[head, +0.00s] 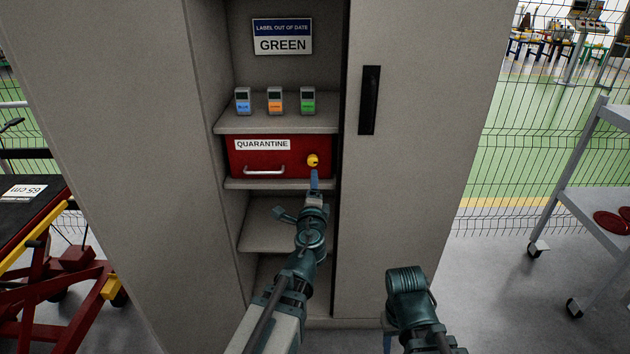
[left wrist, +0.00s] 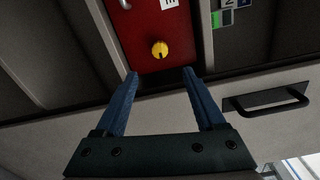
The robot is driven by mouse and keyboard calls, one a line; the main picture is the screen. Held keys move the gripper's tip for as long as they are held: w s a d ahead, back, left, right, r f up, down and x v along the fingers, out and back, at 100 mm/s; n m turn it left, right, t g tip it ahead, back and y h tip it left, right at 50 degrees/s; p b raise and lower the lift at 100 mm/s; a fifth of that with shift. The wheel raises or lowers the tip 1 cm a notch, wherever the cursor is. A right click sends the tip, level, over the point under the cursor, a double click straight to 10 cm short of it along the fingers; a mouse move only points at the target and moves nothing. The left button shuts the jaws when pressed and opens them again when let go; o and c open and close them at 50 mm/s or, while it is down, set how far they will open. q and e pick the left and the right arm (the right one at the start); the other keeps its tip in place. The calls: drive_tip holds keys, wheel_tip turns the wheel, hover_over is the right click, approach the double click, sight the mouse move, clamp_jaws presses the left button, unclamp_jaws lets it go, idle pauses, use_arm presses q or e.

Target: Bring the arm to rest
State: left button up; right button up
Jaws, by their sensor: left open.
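My left gripper (head: 314,180) reaches into the open cabinet, just below and in front of the yellow knob (head: 313,160) on the red quarantine drawer (head: 240,161). In the left wrist view its two blue fingers (left wrist: 160,85) are spread apart with nothing between them. The yellow knob (left wrist: 159,49) shows beyond the fingertips, apart from them, on the red drawer front (left wrist: 145,25). My right arm shows at the lower right of the head view, folded low in front of the cabinet. Its fingertips cannot be made out.
The grey cabinet (head: 420,200) has a black handle (head: 369,100) on its right door. Blue, orange (head: 275,101) and green tagged devices stand on the shelf above the drawer. A red lift table (head: 50,250) is at left, a grey cart (head: 575,180) at right.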

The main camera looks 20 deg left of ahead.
use_arm(q)
drive_tip(key=shift+s, duration=0.15)
drive_tip(key=s+d+n+g+h+p, duration=0.1)
drive_tip(key=s+d+n+g+p, duration=0.3)
drive_tip(key=s, duration=0.4)
drive_tip(key=s+d+f+n+g+h+p, duration=0.1)
drive_tip(key=s+d+n+g+p, duration=0.3)
drive_tip(key=s+d+g+p, duration=0.3)
drive_tip(key=s+d+n+g+h+p, duration=0.1)
drive_tip(key=s+d+n+g+p, duration=0.4)
drive_tip(key=s+p, duration=0.4)
drive_tip(key=shift+s+d+f+g+h, duration=0.15)
drive_tip(key=shift+s+g+h, duration=0.25)
drive_tip(key=shift+s+g, duration=0.4)
